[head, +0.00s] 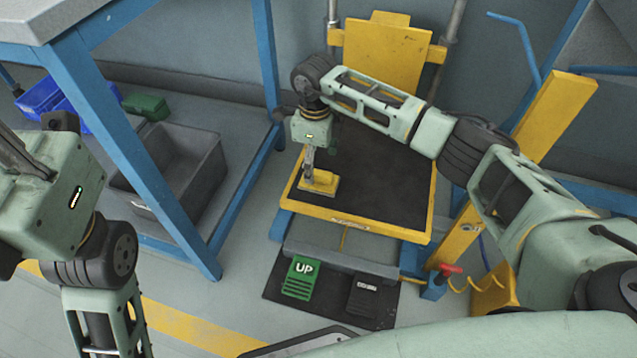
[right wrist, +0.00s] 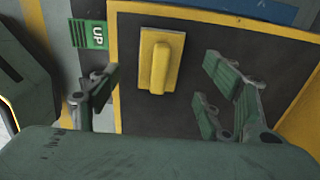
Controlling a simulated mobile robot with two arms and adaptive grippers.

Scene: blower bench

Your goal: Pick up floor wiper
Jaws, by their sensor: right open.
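The floor wiper (head: 322,184) is a yellow block with a raised handle, lying on the black top of the yellow-rimmed lift platform near its front left corner. In the right wrist view the wiper (right wrist: 160,62) lies ahead, between the lines of the two fingers. My right gripper (head: 309,170) points down over the wiper; in the right wrist view the gripper (right wrist: 158,85) is open with nothing between its fingers. My left arm's wrist shows at the left edge of the head view, but its fingers are not visible.
The lift platform (head: 362,218) has a yellow rim. A green UP pedal (head: 301,277) and a dark pedal (head: 364,295) lie on a mat before it. A blue-legged bench (head: 127,150) stands left, with a grey bin (head: 205,190) beneath.

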